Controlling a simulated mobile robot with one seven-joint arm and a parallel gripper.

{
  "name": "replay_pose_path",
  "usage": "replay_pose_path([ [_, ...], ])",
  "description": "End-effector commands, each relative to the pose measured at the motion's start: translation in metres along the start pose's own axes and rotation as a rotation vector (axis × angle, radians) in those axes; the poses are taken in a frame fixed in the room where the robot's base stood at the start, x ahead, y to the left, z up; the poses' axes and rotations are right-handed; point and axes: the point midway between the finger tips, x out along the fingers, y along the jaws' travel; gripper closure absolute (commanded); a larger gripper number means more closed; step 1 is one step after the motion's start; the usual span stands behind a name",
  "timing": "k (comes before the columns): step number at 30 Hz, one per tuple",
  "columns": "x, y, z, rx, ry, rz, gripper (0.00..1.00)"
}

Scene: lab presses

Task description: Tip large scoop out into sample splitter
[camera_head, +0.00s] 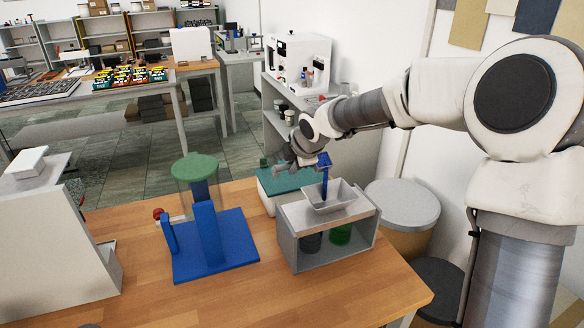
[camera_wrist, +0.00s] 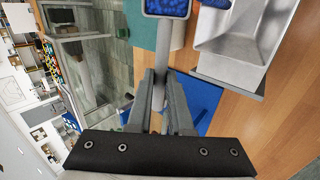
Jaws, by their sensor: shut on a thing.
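My gripper (camera_head: 300,163) is shut on the grey handle of the large scoop (camera_wrist: 158,60). The handle runs forward between the fingers (camera_wrist: 160,105) in the wrist view. The scoop's head, at the top edge of that view, holds blue material (camera_wrist: 168,7). The sample splitter (camera_head: 297,255) is a grey box on the wooden bench with an open metal hopper (camera_head: 345,197) on top; the hopper also shows in the wrist view (camera_wrist: 232,40). In the head view the scoop head is above the hopper, and a narrow blue streak (camera_head: 325,184) reaches from it down into the hopper.
A dark container (camera_head: 311,242) and a green one (camera_head: 340,234) stand inside the splitter. A blue stand with a green top (camera_head: 195,167) is to the left. A teal-topped box (camera_head: 280,183) sits behind the splitter. The bench front (camera_head: 350,295) is clear.

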Motion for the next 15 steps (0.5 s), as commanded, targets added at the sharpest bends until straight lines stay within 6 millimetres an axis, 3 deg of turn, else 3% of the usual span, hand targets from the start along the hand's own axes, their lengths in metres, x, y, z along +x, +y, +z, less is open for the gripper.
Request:
replay_pose_path([
  [15,0.0001,-0.0097,0.0004,0.002,0.002,0.108,1.00],
])
